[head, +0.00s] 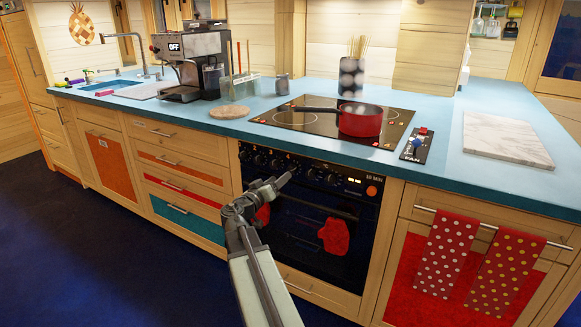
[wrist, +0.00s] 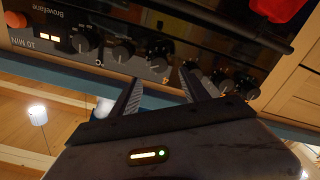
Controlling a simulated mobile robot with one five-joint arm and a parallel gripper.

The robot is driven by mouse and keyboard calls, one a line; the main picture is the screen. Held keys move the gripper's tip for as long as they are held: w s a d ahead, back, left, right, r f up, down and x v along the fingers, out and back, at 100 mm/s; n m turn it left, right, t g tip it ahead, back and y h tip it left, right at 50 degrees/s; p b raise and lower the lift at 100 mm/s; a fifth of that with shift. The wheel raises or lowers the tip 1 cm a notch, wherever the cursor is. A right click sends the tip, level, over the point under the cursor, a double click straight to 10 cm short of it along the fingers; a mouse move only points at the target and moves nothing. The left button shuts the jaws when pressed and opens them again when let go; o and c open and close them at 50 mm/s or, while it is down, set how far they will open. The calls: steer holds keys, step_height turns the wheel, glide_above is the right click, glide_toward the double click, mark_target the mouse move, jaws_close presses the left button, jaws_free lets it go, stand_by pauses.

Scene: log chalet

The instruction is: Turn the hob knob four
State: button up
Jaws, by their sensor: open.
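A row of dark round hob knobs (head: 260,160) runs along the black oven's front panel, below the counter edge. In the wrist view several knobs show, and one knob (wrist: 158,64) lies just beyond the gap between my fingertips. Whether a finger touches a knob cannot be told. My gripper hides part of the oven front in the head view.
A red pan (head: 361,120) stands on the black hob (head: 300,121). Red oven mitts (head: 334,235) hang on the oven front. Dotted towels (head: 448,252) hang at the right. A fan switch panel (head: 416,145) sits beside the hob. The floor at the left is clear.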

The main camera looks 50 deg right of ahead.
mark_target(290, 170)
steer(key=x, duration=0.7)
steer(key=shift+w+d, duration=0.1)
steer(key=shift+d, duration=0.3)
jaws_close()
